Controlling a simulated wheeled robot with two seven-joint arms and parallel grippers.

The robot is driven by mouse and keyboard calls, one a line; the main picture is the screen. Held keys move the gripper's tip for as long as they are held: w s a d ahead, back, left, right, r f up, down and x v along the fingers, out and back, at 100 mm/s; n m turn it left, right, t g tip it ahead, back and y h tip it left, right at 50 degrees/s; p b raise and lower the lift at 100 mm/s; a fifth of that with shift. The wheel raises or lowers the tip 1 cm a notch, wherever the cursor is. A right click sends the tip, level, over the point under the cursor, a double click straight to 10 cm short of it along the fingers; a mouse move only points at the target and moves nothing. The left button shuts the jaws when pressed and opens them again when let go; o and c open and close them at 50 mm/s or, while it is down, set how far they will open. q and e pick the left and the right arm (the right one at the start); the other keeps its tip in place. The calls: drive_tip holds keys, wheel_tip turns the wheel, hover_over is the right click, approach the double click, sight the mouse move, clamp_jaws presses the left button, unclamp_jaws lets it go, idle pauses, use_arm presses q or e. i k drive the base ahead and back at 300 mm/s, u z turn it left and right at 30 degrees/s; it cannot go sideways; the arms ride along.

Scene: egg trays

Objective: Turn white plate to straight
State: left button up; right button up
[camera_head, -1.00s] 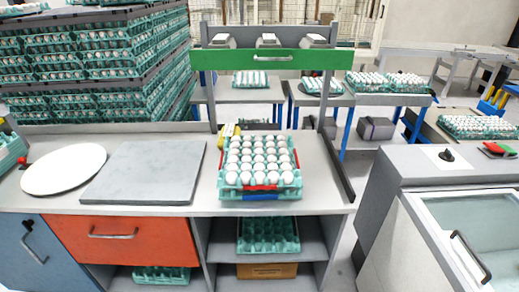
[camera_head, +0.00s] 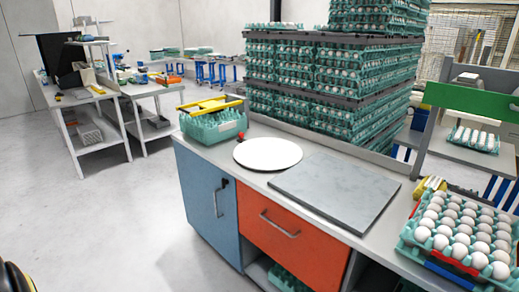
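The round white plate (camera_head: 268,154) lies flat on the left part of the grey worktop, near its left end. It sits left of a square grey slab (camera_head: 335,192), close to it but apart. Its surface is plain, so I cannot tell how it is turned.
A teal crate (camera_head: 213,127) with yellow bars stands at the worktop's left end. A tray of white eggs (camera_head: 460,235) stands at the right. Tall egg stacks (camera_head: 335,78) rise behind. Below are a blue door (camera_head: 208,193) and an orange drawer (camera_head: 290,237). Floor at left is free.

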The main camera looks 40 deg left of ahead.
sight(262, 154)
drive_tip(key=u, duration=2.2)
drive_tip(key=i, duration=1.55)
drive_tip(key=u, duration=0.35)
drive_tip(key=i, duration=1.7)
drive_tip(key=z, duration=0.95)
